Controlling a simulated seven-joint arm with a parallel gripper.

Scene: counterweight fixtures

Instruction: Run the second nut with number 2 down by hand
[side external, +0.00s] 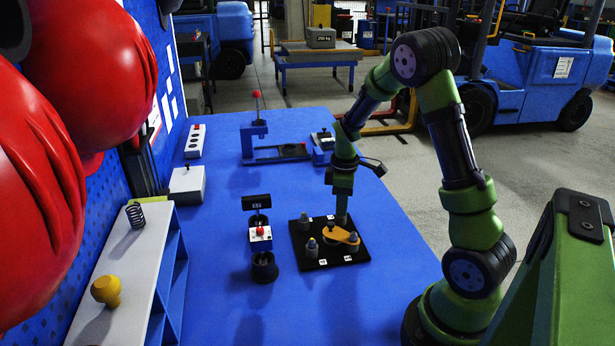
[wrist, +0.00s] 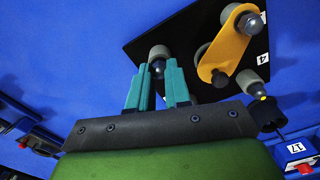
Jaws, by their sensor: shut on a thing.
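A black square plate (side external: 318,262) lies on the blue table, with several grey nuts on posts and small white number tags. My gripper (side external: 341,218) points down over its far right part. In the wrist view the two teal fingers (wrist: 160,82) are shut on a grey nut (wrist: 157,52) with a dark, shiny post end showing between them. I cannot read a number 2 beside it. An orange bar (wrist: 226,48) lies across the plate beside the gripper; it also shows in the side view (side external: 336,235). A tag reading 4 (wrist: 262,58) is near one end of the bar. Another grey nut (wrist: 249,82) stands near the plate's edge.
Left of the plate stand a small device with a red button (side external: 260,234), a dark display (side external: 256,202) and a black cup (side external: 264,268). A blue fixture (side external: 270,152) stands behind. A white-topped shelf (side external: 150,245) lines the left. The table front is clear.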

